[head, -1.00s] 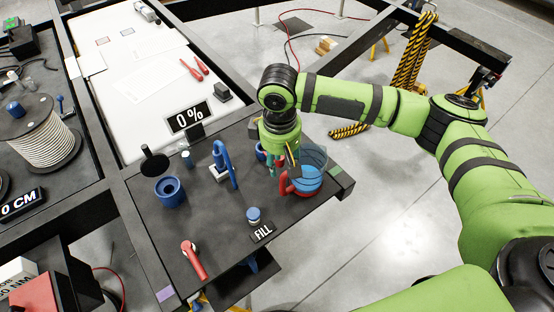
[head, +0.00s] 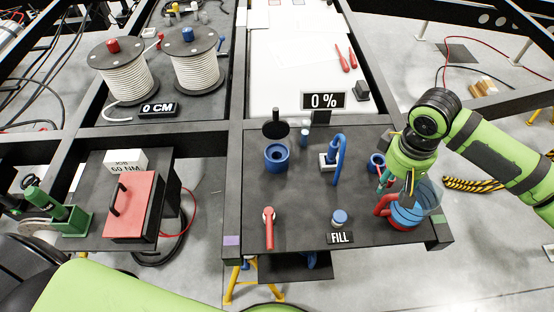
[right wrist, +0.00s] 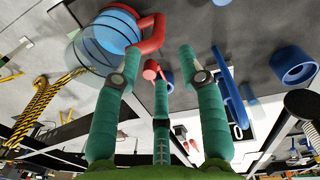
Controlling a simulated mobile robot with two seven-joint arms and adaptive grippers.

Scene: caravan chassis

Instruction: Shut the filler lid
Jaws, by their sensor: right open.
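The filler neck (head: 277,157) is a blue ring-shaped cup on the dark tabletop, left of centre in the head view. Its black round lid (head: 276,130) stands open behind it, leaving the mouth uncovered. The blue cup also shows at the right of the right wrist view (right wrist: 293,66). My right gripper (head: 396,186) is open, right of the filler, just above a clear jug (head: 407,214) of blue liquid with a red handle (head: 384,205). In the right wrist view its fingers (right wrist: 157,62) are spread and empty, with the jug's handle beyond them. My left gripper is out of view.
A blue hooked pipe (head: 340,160) stands between filler and jug. A red-handled lever (head: 269,228), a blue-topped knob (head: 340,217) and a FILL label (head: 340,238) are nearer. A 0 % sign (head: 323,100) stands behind. Bare tabletop lies between filler and lever.

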